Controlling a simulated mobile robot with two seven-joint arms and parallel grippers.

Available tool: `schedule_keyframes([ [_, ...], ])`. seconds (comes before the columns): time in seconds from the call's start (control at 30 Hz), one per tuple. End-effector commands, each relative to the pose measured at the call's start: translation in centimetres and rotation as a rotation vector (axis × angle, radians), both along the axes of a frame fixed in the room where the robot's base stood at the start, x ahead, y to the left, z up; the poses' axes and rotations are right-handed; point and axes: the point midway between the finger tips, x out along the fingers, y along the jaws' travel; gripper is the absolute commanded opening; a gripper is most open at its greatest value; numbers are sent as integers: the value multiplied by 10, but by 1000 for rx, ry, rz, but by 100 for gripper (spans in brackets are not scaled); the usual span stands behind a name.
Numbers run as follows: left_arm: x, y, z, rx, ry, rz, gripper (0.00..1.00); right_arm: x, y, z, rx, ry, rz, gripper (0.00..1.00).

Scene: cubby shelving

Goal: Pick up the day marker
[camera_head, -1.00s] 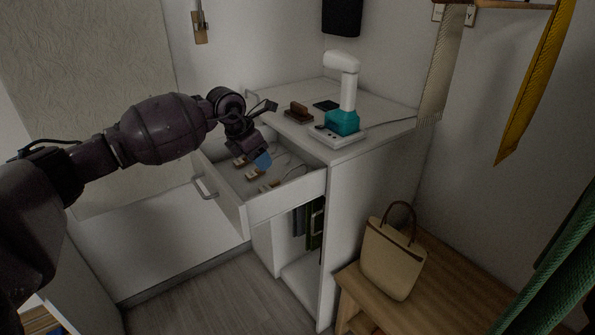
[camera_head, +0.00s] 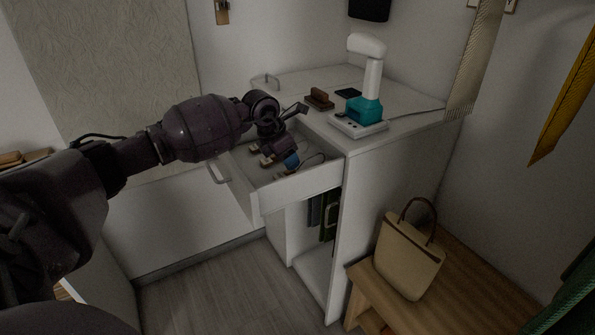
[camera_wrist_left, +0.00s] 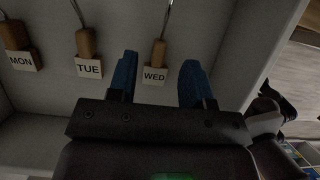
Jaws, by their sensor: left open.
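Several day markers lie in the open drawer (camera_head: 262,203). In the left wrist view they are small wooden pegs with white labels: the MON marker (camera_wrist_left: 20,50), the TUE marker (camera_wrist_left: 88,55) and the WED marker (camera_wrist_left: 155,65). My left gripper (camera_wrist_left: 160,82) has blue fingertips, spread apart and empty, with the WED marker showing between them. Whether the fingers touch it cannot be told. In the head view my left gripper (camera_head: 290,160) is inside the drawer, and my arm hides part of the markers. My right gripper is not in view.
On the white cabinet top stand a teal-based white device (camera_head: 366,95) and a brown wooden block (camera_head: 319,98). A beige bag (camera_head: 408,258) sits on the wooden bench (camera_head: 455,285) at right.

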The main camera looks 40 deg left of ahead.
Motion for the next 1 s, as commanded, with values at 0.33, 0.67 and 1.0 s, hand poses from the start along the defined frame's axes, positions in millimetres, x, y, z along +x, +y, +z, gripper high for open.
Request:
schedule_keyframes([
  [0.33,10,-5,-38,1,4,0,46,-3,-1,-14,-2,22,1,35],
  [0.67,10,-5,-36,0,2,0,20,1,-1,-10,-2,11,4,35],
  [1.0,10,-5,-36,0,3,0,0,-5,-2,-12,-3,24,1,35],
])
